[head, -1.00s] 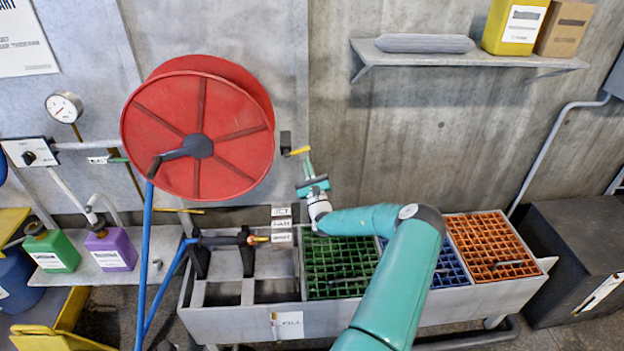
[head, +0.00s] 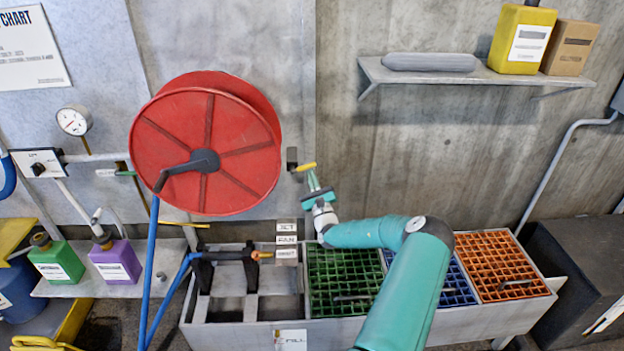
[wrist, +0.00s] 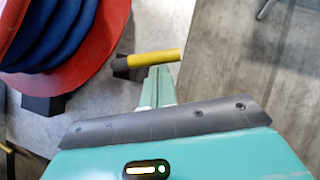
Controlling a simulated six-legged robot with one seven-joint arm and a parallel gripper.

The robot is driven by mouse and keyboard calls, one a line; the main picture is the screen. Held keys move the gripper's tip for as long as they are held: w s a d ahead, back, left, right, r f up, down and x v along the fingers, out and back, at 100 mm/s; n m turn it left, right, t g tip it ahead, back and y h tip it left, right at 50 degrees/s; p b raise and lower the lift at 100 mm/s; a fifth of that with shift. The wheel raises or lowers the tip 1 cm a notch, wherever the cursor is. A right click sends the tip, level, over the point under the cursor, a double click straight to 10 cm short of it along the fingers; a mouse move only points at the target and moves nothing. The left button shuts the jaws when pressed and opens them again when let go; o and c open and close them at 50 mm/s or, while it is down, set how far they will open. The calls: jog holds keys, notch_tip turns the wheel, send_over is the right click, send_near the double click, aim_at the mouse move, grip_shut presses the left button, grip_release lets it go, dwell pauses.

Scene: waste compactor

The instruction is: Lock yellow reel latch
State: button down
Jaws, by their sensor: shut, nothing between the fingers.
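The yellow reel latch (head: 306,167) is a short yellow handle on a dark wall mount, just right of the red hose reel (head: 215,140). In the wrist view the yellow latch handle (wrist: 154,58) lies nearly level, its black end at the left. My gripper (head: 312,180) is shut and empty, with its fingertips just below the handle. In the wrist view the closed fingers (wrist: 158,80) point up at the handle's underside. I cannot tell whether they touch it.
The reel (wrist: 60,40) with blue hose is close on the left in the wrist view. A shelf (head: 470,75) with containers is at upper right. Below my arm stands a trough with green (head: 335,270), blue and orange grates (head: 500,262). The wall right of the latch is clear.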

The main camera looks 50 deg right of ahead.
aim_at(310, 167)
jog(key=shift+r+n, duration=0.15)
jog(key=shift+n, duration=0.15)
jog(key=r+n+y, duration=0.1)
jog(key=n+y, duration=0.1)
jog(key=n, duration=0.1)
jog(key=r+n+y, duration=0.1)
jog(key=n+y, duration=0.1)
jog(key=n, duration=0.1)
jog(key=r+n+y, duration=0.2)
jog(key=n, duration=0.1)
jog(key=shift+w+a, duration=0.25)
jog(key=shift+w, duration=0.05)
jog(key=shift+w+a+r+n+g+y, duration=0.3)
jog(key=shift+w+r+n+g+y, duration=0.15)
jog(key=shift+n, duration=0.7)
jog(key=shift+w+a+r+n+g+y, duration=0.2)
jog(key=shift+a+r+n+g+y, duration=0.25)
jog(key=shift+n, duration=0.65)
jog(key=shift+w+a+r+n+g+y, duration=0.15)
jog(key=shift+w+r+n+g+y, duration=0.35)
jog(key=shift+n, duration=0.65)
jog(key=shift+s+f, duration=0.15)
